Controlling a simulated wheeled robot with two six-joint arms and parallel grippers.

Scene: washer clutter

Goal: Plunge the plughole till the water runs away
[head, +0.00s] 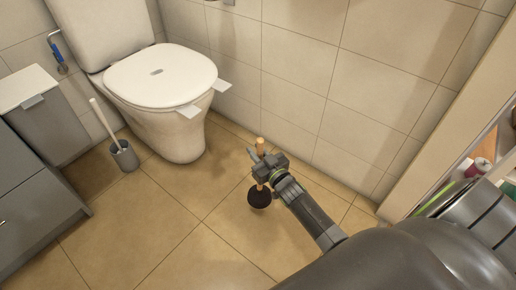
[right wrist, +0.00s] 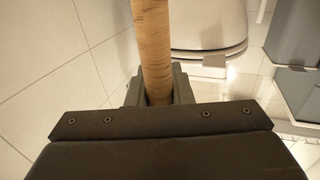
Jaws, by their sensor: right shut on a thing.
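A plunger with a black rubber cup (head: 259,196) and a wooden handle (head: 260,145) is in my right gripper (head: 261,166). The gripper is shut on the handle, and the plunger is held roughly upright, cup down, in front of the tiled wall. Whether the cup touches the floor I cannot tell. In the right wrist view the wooden handle (right wrist: 152,45) rises between the gripper's jaws (right wrist: 158,90). No plughole, basin or water is in view. My left gripper is not in view.
A white toilet (head: 165,85) with its lid down stands at the back left. A toilet brush in a grey holder (head: 124,156) is beside it. Grey cabinets (head: 35,195) line the left, and a shelf unit (head: 440,150) with items is at right. The middle floor is clear.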

